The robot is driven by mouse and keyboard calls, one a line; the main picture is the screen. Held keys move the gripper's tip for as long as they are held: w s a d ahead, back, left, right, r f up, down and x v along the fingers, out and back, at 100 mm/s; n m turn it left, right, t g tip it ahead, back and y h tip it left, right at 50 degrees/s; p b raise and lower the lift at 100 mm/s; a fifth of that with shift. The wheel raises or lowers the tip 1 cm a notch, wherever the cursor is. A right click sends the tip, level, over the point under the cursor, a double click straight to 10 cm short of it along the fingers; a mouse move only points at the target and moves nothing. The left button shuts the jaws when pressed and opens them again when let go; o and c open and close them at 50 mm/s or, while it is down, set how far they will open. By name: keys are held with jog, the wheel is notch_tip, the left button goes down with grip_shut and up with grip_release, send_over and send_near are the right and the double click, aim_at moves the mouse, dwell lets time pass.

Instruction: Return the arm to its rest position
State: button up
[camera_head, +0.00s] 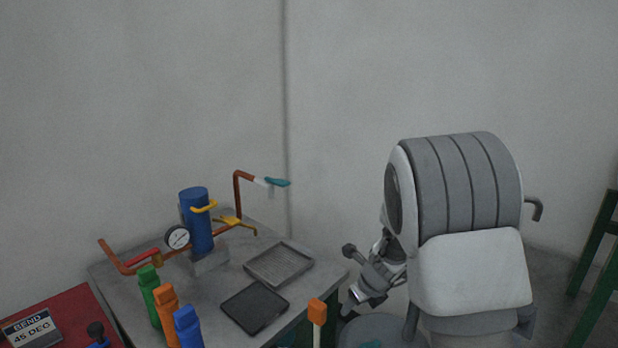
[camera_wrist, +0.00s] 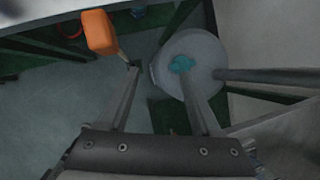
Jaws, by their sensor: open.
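My gripper (camera_wrist: 160,68) shows in the wrist view with its two fingers apart and nothing between them. In the head view, my gripper (camera_head: 352,302) hangs low beside the right edge of the grey workbench, tilted downward; its fingertips are small and dark there. My white and grey arm (camera_head: 470,270) is bent at the right of the head view. In the wrist view the right fingertip overlaps a round grey top (camera_wrist: 205,50) bearing a teal piece (camera_wrist: 181,64); I cannot tell whether they touch.
An orange-headed post (camera_head: 317,312) stands close left of my gripper; its head (camera_wrist: 100,32) also shows in the wrist view. The workbench (camera_head: 215,285) carries a blue cylinder (camera_head: 197,225), copper pipes, a gauge, two trays and coloured bottles. A green frame (camera_head: 597,250) stands far right.

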jog(key=s+a+r+n+y, duration=0.1)
jog(key=s+a+r+n, duration=0.1)
jog(key=s+r+n, duration=1.4)
jog(key=s+d+r+n+h, duration=0.1)
jog(key=s+d+r+n, duration=0.1)
jog(key=s+n, duration=0.4)
jog(key=s+d+r+n+h, duration=0.1)
jog(key=s+d+r+n, duration=0.1)
jog(key=s+n, duration=0.5)
jog(key=shift+s+d+r+h+p, duration=0.2)
jog(key=shift+s+r+h+p, duration=0.2)
jog(key=shift+s+r, duration=0.4)
jog(key=shift+w, duration=0.1)
